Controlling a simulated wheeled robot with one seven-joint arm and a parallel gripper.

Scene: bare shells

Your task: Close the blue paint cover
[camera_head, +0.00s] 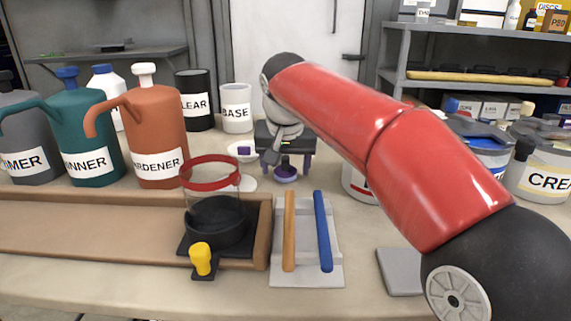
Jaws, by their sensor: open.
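A paint can with a blue band (490,157) stands at the right, partly hidden behind my red arm. Its dark grey cover (478,128) shows above the blue band, but the arm hides its left side. I cannot tell how far the cover is open. My gripper (277,152) is at the back middle of the bench, well to the left of the blue can.
A can labelled CREA (547,170) stands right of the blue can. Another can (357,184) is partly behind my arm. Several jugs (155,125) stand at the left. A tray with orange and blue sticks (306,262) and a grey slab (399,270) lie in front.

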